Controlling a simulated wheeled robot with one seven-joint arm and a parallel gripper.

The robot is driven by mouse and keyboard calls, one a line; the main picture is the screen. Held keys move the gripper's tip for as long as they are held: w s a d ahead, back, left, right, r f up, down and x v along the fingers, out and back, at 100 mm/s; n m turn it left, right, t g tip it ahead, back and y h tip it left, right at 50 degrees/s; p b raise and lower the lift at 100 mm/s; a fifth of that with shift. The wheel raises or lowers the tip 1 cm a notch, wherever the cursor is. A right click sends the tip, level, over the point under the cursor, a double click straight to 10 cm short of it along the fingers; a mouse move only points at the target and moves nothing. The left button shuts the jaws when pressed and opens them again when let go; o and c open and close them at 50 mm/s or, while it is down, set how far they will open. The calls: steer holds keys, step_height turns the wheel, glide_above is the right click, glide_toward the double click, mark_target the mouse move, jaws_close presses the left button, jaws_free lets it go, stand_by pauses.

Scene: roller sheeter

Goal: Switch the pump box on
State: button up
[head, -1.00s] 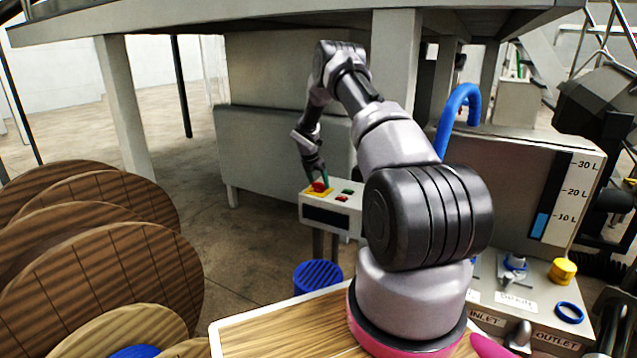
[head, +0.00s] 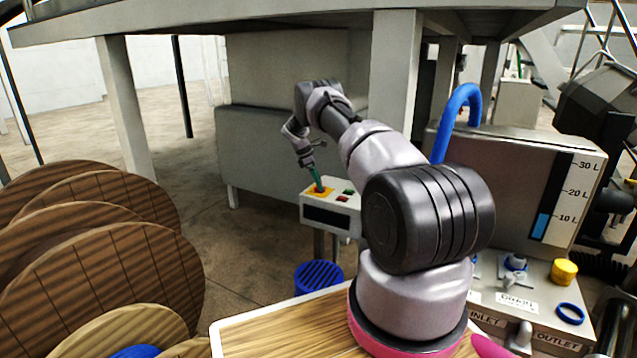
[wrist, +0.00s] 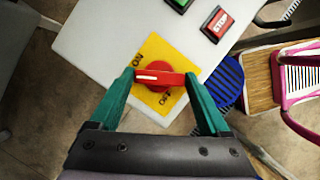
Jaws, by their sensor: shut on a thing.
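A white control box (head: 332,217) stands on a post left of my arm. A red rotary knob (wrist: 160,77) sits on its yellow plate (wrist: 180,58), which is marked ON and OFF. My gripper (wrist: 158,80) has its green fingers on both ends of the knob and is shut on it. The knob lies nearly level across the wrist view, its white line at the left end, just below the ON label. The OFF label shows below the knob, partly close to the right finger.
A green button (wrist: 179,3) and a red STOP button (wrist: 216,24) sit beside the plate. Wooden discs (head: 100,270) lean at the left. A tank unit (head: 500,190) with a blue hose stands at the right.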

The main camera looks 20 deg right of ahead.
steer(key=m+g, duration=0.1)
steer(key=m, duration=0.2)
steer(key=shift+w+d+y, duration=0.1)
steer(key=shift+d+y, duration=0.05)
steer(key=shift+y, duration=0.15)
steer(key=shift+d+m, duration=0.2)
steer(key=shift+m, duration=0.4)
steer(key=shift+a+m+g, duration=0.1)
steer(key=shift+m+g, duration=0.2)
steer(key=shift+m, duration=0.1)
